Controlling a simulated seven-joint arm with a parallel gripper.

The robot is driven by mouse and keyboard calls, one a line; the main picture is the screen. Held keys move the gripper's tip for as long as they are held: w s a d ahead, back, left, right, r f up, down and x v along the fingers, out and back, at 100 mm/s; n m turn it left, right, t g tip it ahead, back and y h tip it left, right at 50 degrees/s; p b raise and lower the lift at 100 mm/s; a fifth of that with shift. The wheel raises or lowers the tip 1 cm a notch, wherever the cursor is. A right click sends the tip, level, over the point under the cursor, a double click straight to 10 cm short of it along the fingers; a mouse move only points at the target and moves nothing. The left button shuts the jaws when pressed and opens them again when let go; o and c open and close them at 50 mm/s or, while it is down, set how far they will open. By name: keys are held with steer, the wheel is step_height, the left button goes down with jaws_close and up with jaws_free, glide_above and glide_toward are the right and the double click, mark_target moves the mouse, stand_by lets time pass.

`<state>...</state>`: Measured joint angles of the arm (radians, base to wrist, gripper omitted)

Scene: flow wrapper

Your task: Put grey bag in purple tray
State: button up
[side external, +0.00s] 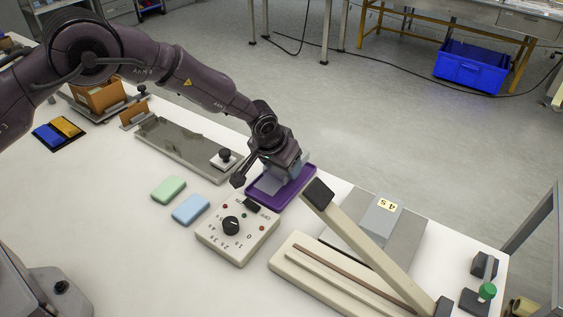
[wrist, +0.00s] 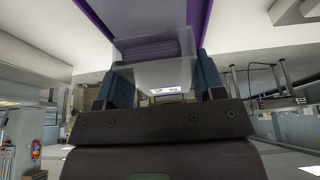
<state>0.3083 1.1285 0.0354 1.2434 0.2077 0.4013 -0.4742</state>
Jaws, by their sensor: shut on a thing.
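The purple tray (side external: 291,194) lies on the white table near its far edge, in the middle of the side view. My gripper (side external: 280,175) is over the tray, pointing down, and is shut on the grey bag (side external: 268,185). The bag appears within the tray's outline; I cannot tell whether it touches the tray floor. In the wrist view the pale grey bag (wrist: 155,74) sits between my two blue-grey fingers, and the purple tray (wrist: 98,18) shows behind it at the top. My gripper hides part of the tray and bag.
A control box with a dial (side external: 237,229) stands just in front of the tray. A long lever (side external: 365,245) rises close on the right. Blue (side external: 191,209) and green (side external: 168,189) bags lie to the left, beside a metal plate (side external: 180,145).

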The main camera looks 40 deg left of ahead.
steer(key=shift+f, duration=0.35)
stand_by(0.5)
steer(key=shift+f, duration=0.95)
steer(key=shift+f, duration=0.1)
stand_by(0.4)
steer(key=o, duration=0.9)
steer(key=shift+o, duration=0.2)
